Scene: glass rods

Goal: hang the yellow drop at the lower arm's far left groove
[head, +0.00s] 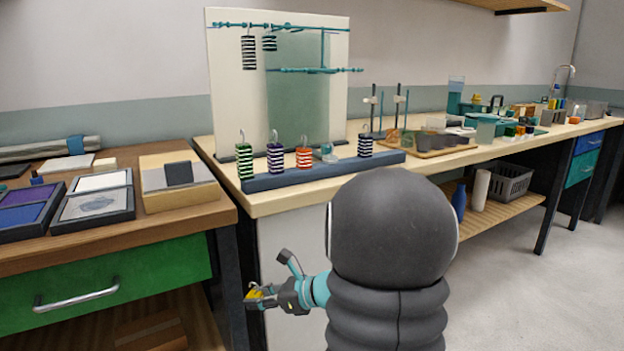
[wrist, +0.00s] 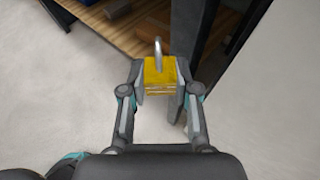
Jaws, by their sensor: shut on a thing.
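My gripper (head: 268,293) is shut on the yellow drop (head: 254,296), low in front of the benches. In the wrist view the yellow drop (wrist: 160,74) sits between both fingers, with its grey hook pointing away from the palm. The lower arm (head: 315,70) is a thin teal rod across the pale back panel (head: 232,110), well above my gripper. No drop shows on it. Its far left groove (head: 270,70) is too small to make out clearly. The upper arm (head: 300,28) carries two dark-and-white striped drops (head: 248,52) near its left end.
A dark blue rack (head: 330,172) below the panel holds green, purple, orange and dark striped drops with upright hooks. A wooden bench (head: 200,230) with a green drawer and picture trays stands left. Lab ware crowds the bench at right. A dark bench leg (wrist: 215,50) is close beside my gripper.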

